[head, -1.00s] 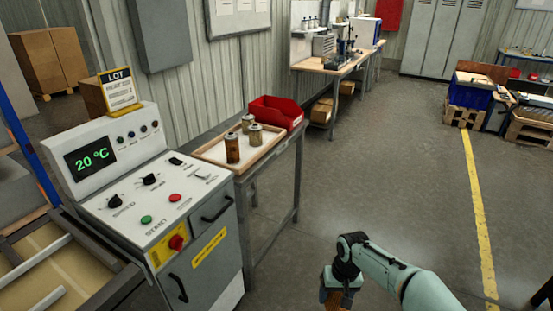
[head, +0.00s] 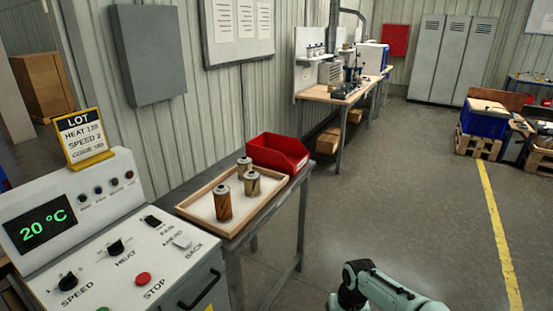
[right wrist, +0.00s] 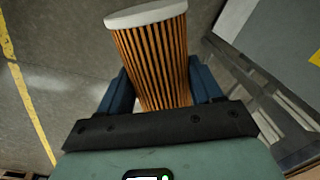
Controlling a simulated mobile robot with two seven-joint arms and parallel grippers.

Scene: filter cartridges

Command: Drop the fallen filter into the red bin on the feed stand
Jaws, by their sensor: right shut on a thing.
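In the right wrist view, my right gripper (right wrist: 158,95) is shut on a pleated orange-brown filter (right wrist: 152,50) with a white end cap, held between its blue fingers above the floor. In the head view my right arm (head: 385,292) comes in at the bottom, right of the feed stand (head: 272,235); its gripper is below the frame there. The red bin (head: 277,153) is open-topped and stands at the far end of the feed stand, well apart from my arm. My left gripper is not in view.
A wooden-rimmed tray (head: 188,205) with several canister-like filters (head: 223,202) stands in front of the bin. A control panel (head: 110,250) stands at the near left. A workbench (head: 345,92) is behind. Open floor lies right of the stand, with a yellow line (head: 497,235).

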